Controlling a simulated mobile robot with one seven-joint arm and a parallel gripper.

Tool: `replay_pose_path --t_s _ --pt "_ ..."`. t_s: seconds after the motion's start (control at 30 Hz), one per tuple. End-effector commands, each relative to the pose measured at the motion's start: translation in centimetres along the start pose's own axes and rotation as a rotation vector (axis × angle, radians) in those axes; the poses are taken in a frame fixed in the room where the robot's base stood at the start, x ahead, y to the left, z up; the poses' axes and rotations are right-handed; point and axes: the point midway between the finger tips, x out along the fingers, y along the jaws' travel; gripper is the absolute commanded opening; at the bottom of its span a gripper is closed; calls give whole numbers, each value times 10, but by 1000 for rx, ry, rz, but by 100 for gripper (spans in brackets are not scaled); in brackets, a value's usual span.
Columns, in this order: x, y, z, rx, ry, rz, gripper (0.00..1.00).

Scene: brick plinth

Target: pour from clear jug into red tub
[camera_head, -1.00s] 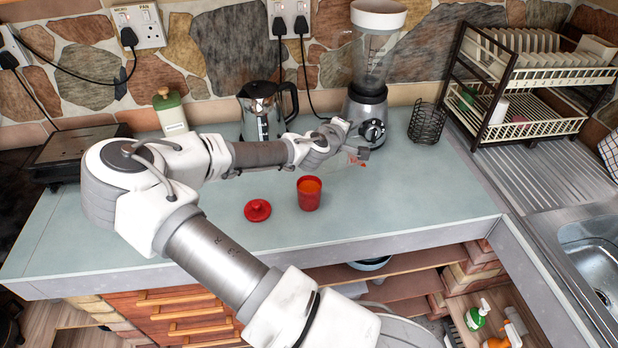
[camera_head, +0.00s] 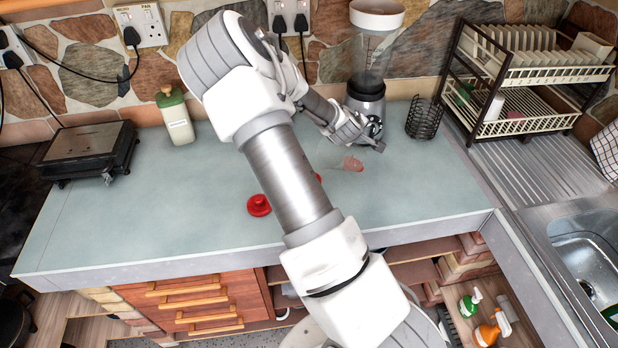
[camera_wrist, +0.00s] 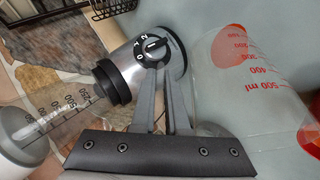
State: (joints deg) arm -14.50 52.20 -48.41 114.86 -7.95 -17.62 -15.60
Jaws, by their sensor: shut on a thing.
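My gripper (camera_head: 365,143) is shut on the clear jug (camera_head: 345,165) and holds it over the counter, in front of the blender. The jug is see-through, with red measuring marks; its wall (camera_wrist: 272,88) fills the right of the wrist view. A reddish patch shows in or through it; I cannot tell which. Its exact tilt is unclear. The gripper's fingers (camera_wrist: 163,85) also show in the wrist view.
A green-and-white bottle (camera_head: 177,118) stands at the back left. The counter's front right is clear.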

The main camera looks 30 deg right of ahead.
Motion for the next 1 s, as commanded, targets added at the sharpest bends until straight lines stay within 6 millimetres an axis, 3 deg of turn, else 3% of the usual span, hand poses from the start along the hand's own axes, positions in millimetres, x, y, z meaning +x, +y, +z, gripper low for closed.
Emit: replay_pose_path --t_s 1.0 --pt "39 -12 18 101 -10 -251 0"
